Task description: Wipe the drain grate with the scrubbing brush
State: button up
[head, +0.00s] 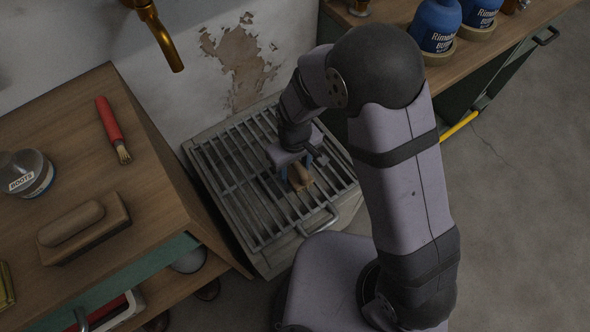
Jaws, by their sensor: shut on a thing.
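The drain grate (235,195) is a grey barred metal grid over a basin between the two benches, with a handle at its front edge. My gripper (293,178) points down over the right middle of the grate. It is shut on a small brown wooden piece (301,178), which looks like the scrubbing brush. My gripper and wrist hide part of it, and I see no bristles. The piece is low over the bars; I cannot tell whether it touches them.
The left bench (150,175) holds a red-handled paintbrush (112,128), a wooden block with a rounded grip (84,228) and a glass jar (26,174). A brass tap (160,38) hangs at the back. Blue bottles (435,25) stand on the right bench. The grate's left side is clear.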

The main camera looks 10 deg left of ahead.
aim_at(311, 166)
jog(key=shift+w+d+p, duration=0.55)
jog(key=shift+w+d, duration=1.4)
jog(key=shift+d, duration=0.05)
jog(key=shift+w+d+r+p, duration=0.15)
jog(key=shift+p, duration=0.15)
jog(key=shift+s+a, duration=0.25)
jog(key=shift+a, duration=0.05)
jog(key=shift+s+a+p, duration=0.75)
jog(key=shift+s+a, duration=1.35)
jog(key=shift+s, duration=0.05)
jog(key=shift+s+a+r+p, duration=0.15)
jog(key=shift+s+p, duration=0.05)
jog(key=shift+p, duration=0.15)
notch_tip(311, 166, up, 8)
jog(key=p, duration=0.6)
jog(key=shift+p, duration=0.3)
jog(key=shift+w+f, duration=0.1)
jog(key=shift+f, duration=0.1)
jog(key=shift+r, duration=0.1)
